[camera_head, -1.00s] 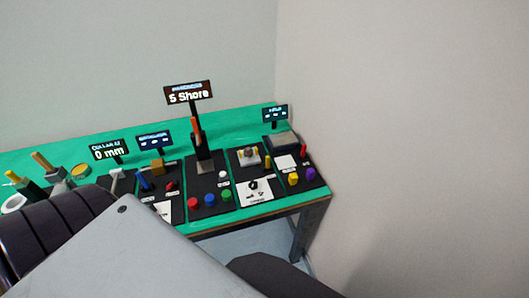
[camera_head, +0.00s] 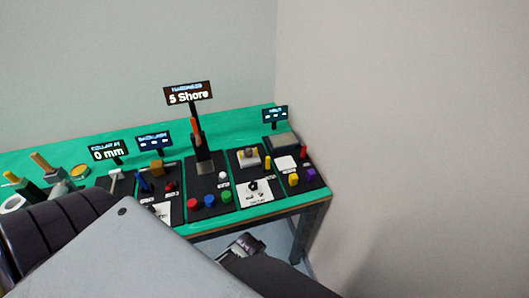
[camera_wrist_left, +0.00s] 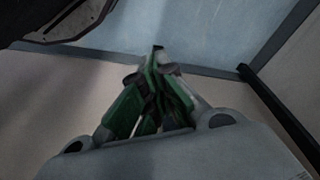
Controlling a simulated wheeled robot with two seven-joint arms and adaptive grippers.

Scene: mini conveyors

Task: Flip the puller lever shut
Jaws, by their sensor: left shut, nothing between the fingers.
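My left gripper (camera_wrist_left: 155,95) shows in the left wrist view with its green fingers shut and nothing between them. Pale floor and walls lie beyond it, and no lever shows there. In the head view, a metallic part of mine shows in front of the table's front edge, apart from the panels. Several small stations stand on the green table; I cannot tell which carries the puller lever. A pale handle (camera_head: 115,180) stands at the station under the "0 mm" display (camera_head: 108,150). An orange-tipped upright (camera_head: 196,132) stands at the "5 Shore" station. I see no right gripper.
The green table (camera_head: 235,122) stands near the wall corner. Red, blue and green knobs (camera_head: 210,200) sit on the middle panel. A yellow knob (camera_head: 293,180) and a purple one (camera_head: 311,173) are at the right. My grey arm link hides the table's near left part.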

